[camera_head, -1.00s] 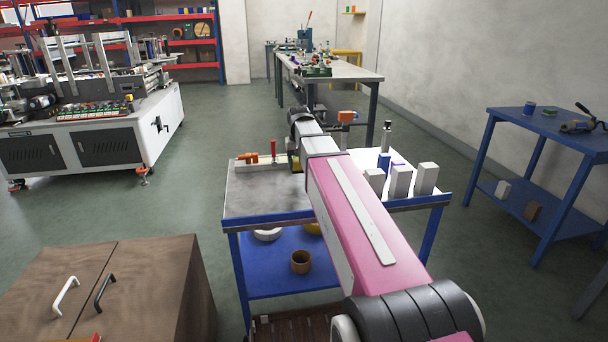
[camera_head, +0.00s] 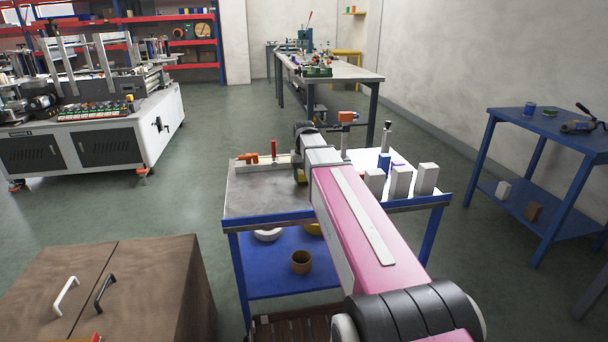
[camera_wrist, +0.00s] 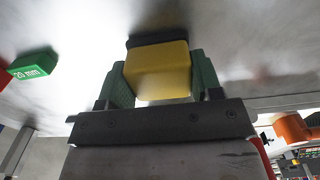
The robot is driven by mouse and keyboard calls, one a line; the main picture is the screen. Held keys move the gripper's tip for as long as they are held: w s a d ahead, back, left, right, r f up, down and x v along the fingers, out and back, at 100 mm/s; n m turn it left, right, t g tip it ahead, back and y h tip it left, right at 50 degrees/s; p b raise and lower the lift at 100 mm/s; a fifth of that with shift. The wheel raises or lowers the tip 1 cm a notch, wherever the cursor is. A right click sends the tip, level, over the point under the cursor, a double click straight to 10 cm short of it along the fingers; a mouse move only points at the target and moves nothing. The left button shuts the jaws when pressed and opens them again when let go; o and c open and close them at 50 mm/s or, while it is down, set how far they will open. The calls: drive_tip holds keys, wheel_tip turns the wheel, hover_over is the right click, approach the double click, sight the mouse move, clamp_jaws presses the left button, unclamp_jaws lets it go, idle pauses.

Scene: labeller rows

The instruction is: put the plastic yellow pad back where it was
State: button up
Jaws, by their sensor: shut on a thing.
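In the wrist view the plastic yellow pad (camera_wrist: 158,72) is a yellow block held between the two green-lined fingers of my gripper (camera_wrist: 160,80). A dark strip lies along its far edge, against the grey surface; I cannot tell whether the pad touches that surface.
A green block marked "20 mm" (camera_wrist: 34,65) lies left in the wrist view. The cart's left front top is clear.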

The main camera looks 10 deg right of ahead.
drive_tip(key=o, duration=0.9)
drive_tip(key=shift+f, duration=0.1)
drive_tip(key=shift+o, duration=0.2)
wheel_tip(320, 180, up, 12)
drive_tip(key=shift+r, duration=0.2)
